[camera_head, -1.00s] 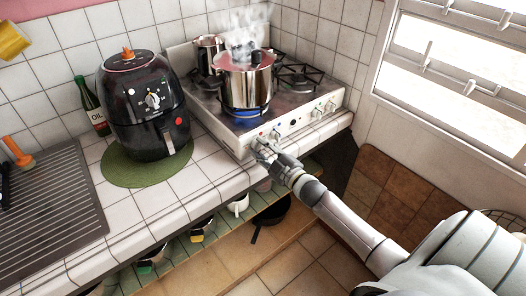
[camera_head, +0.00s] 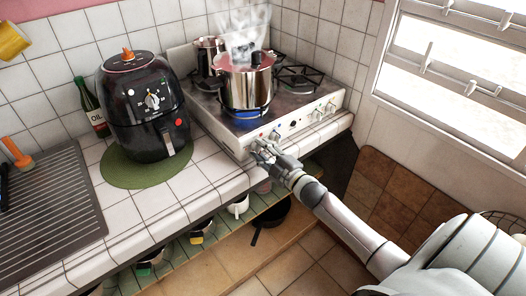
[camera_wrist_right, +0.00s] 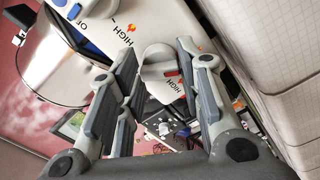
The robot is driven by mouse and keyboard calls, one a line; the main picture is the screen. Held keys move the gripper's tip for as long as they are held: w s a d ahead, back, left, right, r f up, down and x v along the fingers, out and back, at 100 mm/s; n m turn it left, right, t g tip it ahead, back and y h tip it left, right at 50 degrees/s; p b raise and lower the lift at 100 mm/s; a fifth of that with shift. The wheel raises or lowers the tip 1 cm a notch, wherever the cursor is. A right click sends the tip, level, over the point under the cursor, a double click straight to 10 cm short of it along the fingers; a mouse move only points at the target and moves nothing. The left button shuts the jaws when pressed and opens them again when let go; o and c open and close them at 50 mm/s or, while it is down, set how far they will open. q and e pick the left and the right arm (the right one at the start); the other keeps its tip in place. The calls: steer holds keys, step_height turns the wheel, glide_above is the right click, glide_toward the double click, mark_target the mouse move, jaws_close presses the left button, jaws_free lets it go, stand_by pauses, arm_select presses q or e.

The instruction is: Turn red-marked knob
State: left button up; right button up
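The stove (camera_head: 285,112) stands in the counter corner, with a row of knobs on its white front. My right gripper (camera_head: 264,151) is at the left end of that front and covers the knob there. In the right wrist view, a light grey knob (camera_wrist_right: 157,62) with a red mark sits between the fingers of the right gripper (camera_wrist_right: 158,75). My left gripper is not in view.
A steaming steel pot (camera_head: 246,88) stands over a blue flame on the front left burner. A smaller pot (camera_head: 207,55) is behind it. A black air fryer (camera_head: 146,108) stands on a green mat (camera_head: 117,170). A window (camera_head: 460,75) is at right.

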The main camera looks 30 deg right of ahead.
steer(key=shift+o, duration=1.3)
steer(key=s, duration=1.2)
steer(key=shift+d, duration=0.45)
steer(key=s+f+m+g+h, duration=0.15)
steer(key=s+f, duration=0.25)
steer(key=f, duration=0.6)
steer(key=s+a+f+m+g, duration=0.1)
steer(key=s+f+m+g, duration=0.2)
steer(key=f, duration=0.7)
steer(key=s+f+m+g+h, duration=0.1)
steer(key=s+f+m+g, duration=0.25)
steer(key=f, duration=0.65)
steer(key=s+a+f+m+g, duration=0.1)
steer(key=s+a+f+g, duration=0.2)
steer(key=s+f, duration=0.3)
steer(key=s+a+f+m+g, duration=0.1)
steer(key=s+a+f+g, duration=0.2)
steer(key=s, duration=1.1)
steer(key=s+a+f+g, duration=0.3)
steer(key=s+a+f, duration=0.5)
steer(key=f, duration=0.3)
steer(key=shift+s+f+m+y, duration=0.2)
steer(key=shift+s+m+y, duration=0.25)
steer(key=shift+s, duration=0.45)
